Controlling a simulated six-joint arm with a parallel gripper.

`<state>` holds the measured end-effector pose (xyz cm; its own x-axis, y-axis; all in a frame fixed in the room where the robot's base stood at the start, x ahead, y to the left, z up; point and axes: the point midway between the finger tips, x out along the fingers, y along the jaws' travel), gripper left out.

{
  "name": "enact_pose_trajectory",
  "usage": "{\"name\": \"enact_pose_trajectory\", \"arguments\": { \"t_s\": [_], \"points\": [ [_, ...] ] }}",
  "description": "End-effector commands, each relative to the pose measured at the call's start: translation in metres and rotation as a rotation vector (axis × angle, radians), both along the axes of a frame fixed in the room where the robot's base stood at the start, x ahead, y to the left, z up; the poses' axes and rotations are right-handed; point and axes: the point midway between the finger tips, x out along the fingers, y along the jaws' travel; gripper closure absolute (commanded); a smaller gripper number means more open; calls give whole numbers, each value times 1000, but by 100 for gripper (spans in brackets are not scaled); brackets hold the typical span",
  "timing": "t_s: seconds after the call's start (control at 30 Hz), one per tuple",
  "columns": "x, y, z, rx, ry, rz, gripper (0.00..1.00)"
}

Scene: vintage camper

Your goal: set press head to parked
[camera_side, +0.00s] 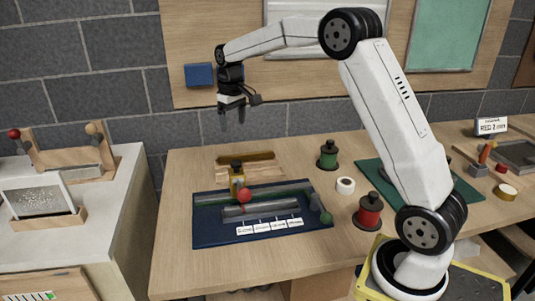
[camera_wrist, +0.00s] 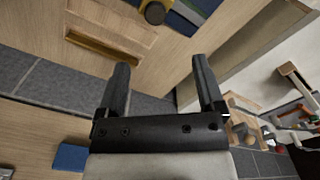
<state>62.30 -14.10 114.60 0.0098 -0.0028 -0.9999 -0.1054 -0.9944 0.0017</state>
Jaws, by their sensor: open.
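The press stands on the bench in the side view, with a dark blue base (camera_side: 205,231) and grey rails running left to right. Its yellow press head (camera_side: 237,184) sits left of the rail's middle and has a red ball knob (camera_side: 244,196) at its front. Several white labels (camera_side: 270,227) line the base's front; their words are too small to read. In the wrist view, part of the yellow head (camera_wrist: 171,6) shows at the top edge. My gripper (camera_side: 232,117) is open and empty, high above and behind the press; its fingers also show in the wrist view (camera_wrist: 161,72).
A green spool (camera_side: 328,155), a white roll (camera_side: 345,185) and a red spool (camera_side: 369,211) stand right of the press. A wooden tray (camera_side: 248,168) lies behind it. A blue box (camera_side: 199,74) is on the wall board beside my gripper. The air above the press is clear.

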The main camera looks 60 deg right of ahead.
Motion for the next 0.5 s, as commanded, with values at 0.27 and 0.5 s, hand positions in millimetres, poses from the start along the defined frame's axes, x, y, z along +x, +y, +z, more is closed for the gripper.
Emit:
{"name": "enact_pose_trajectory", "arguments": {
  "t_s": [0.27, 0.5],
  "points": [
    [7, -10, -21, 4, 14, -6, 13],
    [7, -9, -51, 3, 13, -5, 13]
  ]
}}
